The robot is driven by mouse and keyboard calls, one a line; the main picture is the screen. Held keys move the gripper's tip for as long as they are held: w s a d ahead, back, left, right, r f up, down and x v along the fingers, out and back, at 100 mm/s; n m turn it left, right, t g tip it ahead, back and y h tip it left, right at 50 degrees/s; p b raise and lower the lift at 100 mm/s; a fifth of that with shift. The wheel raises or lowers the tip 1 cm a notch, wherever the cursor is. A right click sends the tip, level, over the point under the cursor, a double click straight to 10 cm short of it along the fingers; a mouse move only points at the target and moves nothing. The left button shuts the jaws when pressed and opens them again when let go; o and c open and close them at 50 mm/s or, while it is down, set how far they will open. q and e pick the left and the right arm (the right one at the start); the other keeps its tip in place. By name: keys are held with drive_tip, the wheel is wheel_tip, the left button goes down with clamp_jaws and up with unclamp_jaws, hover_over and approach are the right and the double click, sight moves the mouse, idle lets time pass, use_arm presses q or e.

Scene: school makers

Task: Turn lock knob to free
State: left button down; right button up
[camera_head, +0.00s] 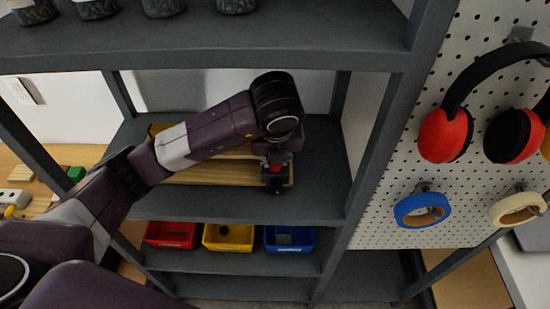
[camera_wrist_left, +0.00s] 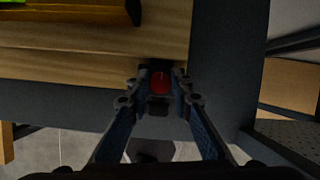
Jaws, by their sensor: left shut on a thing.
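The red lock knob (camera_wrist_left: 160,82) is at the edge of a wooden board in the left wrist view, on a dark mount. In the head view the wooden board (camera_head: 215,174) lies on the middle shelf, partly hidden by my left arm. My left gripper (camera_wrist_left: 161,88) is shut on the knob, one finger on each side of it. In the head view my left gripper (camera_head: 274,178) points down at the right end of the board, and the knob is mostly hidden there. My right gripper is not in view. The knob's turn angle cannot be told.
The grey shelf (camera_head: 320,190) has uprights on both sides and an upper shelf with jars above my arm. Below are red (camera_head: 171,235), yellow (camera_head: 228,237) and blue (camera_head: 290,239) bins. Ear muffs (camera_head: 445,135) and tape rolls hang on the pegboard at right.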

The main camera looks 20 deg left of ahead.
use_arm(q)
drive_tip(key=shift+n, duration=0.4)
drive_tip(key=c, duration=2)
unclamp_jaws()
drive_tip(key=shift+s+r, duration=0.15)
drive_tip(key=shift+r, duration=0.4)
drive_tip(key=s+d, duration=0.1)
drive_tip(key=s, duration=0.2)
drive_tip(key=s+d, duration=0.2)
drive_tip(key=s, duration=0.2)
drive_tip(key=s+d, duration=0.1)
drive_tip(key=s, duration=0.3)
drive_tip(key=shift+s+d, duration=0.2)
drive_tip(key=shift+d, duration=0.2)
